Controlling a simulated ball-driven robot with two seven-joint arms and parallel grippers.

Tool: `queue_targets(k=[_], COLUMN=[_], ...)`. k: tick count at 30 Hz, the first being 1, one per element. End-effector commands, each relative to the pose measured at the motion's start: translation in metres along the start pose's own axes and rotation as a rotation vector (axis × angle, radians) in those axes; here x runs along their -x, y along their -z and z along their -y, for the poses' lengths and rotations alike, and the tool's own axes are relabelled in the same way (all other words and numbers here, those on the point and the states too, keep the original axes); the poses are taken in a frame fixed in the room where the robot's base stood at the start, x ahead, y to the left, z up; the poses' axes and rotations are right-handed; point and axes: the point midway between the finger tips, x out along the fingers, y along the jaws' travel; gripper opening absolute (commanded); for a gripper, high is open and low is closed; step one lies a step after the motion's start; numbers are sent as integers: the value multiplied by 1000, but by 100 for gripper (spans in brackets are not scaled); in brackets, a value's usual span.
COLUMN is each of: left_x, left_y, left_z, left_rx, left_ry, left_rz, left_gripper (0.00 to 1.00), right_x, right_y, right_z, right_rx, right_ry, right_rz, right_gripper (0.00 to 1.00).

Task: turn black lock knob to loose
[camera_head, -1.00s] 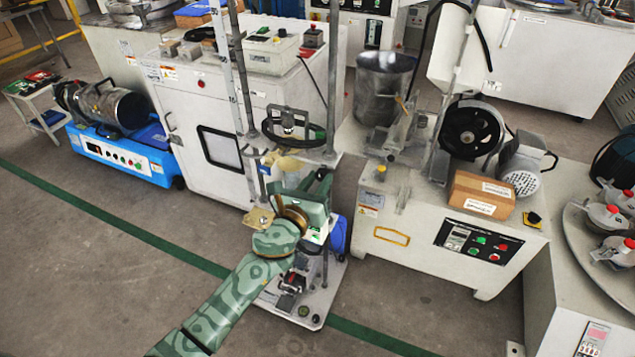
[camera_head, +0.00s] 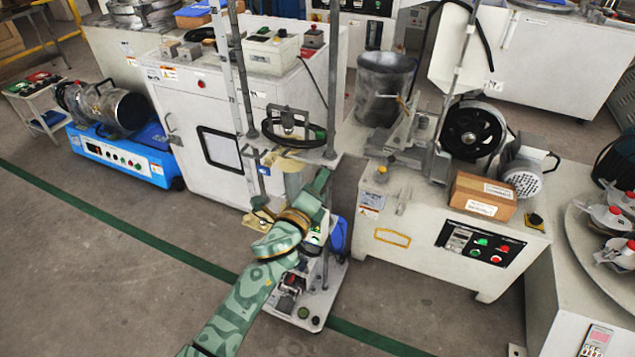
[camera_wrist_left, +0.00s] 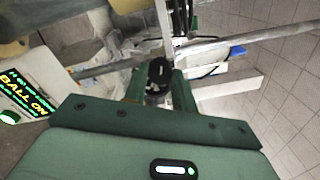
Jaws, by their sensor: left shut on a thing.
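The black lock knob (camera_wrist_left: 159,72) shows in the left wrist view, in the middle, beside a pale upright part of the machine. My left gripper (camera_wrist_left: 158,88) is shut on it, with one green finger on each side. The knob's lower part is partly hidden between the fingers. In the head view my left arm reaches up from the bottom to the tall test stand (camera_head: 310,318), and its wrist hides the knob. I cannot tell from the picture whether the knob is tight or loose. My right gripper is not in view.
A lit display (camera_wrist_left: 24,95) is close at the left of the wrist view. Two metal columns rise from the stand. A white cabinet (camera_head: 180,100) stands behind it and a white machine (camera_head: 400,240) stands close to its right. Open floor lies front left.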

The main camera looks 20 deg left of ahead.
Motion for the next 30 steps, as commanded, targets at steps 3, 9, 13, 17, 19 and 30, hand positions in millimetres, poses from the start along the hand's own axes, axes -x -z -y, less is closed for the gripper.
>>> queue_targets(k=[3,9,13,17,19,30], left_x=[1,1,1,1,1,1], left_y=[0,1,1,1,1,1], left_z=[-1,-1,-1,-2,-2,-2], left_rx=[90,208,259,289,300,310], left_ry=[-4,-4,-5,-6,-6,-7], left_rz=[3,6,8,9,9,10], left_gripper=[4,4,4,4,4,4], right_x=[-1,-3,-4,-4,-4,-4], right_y=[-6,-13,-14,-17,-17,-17], right_z=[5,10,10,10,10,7], right_rx=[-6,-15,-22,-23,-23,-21], right_ry=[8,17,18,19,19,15], right_rz=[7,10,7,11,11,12], right_gripper=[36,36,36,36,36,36])
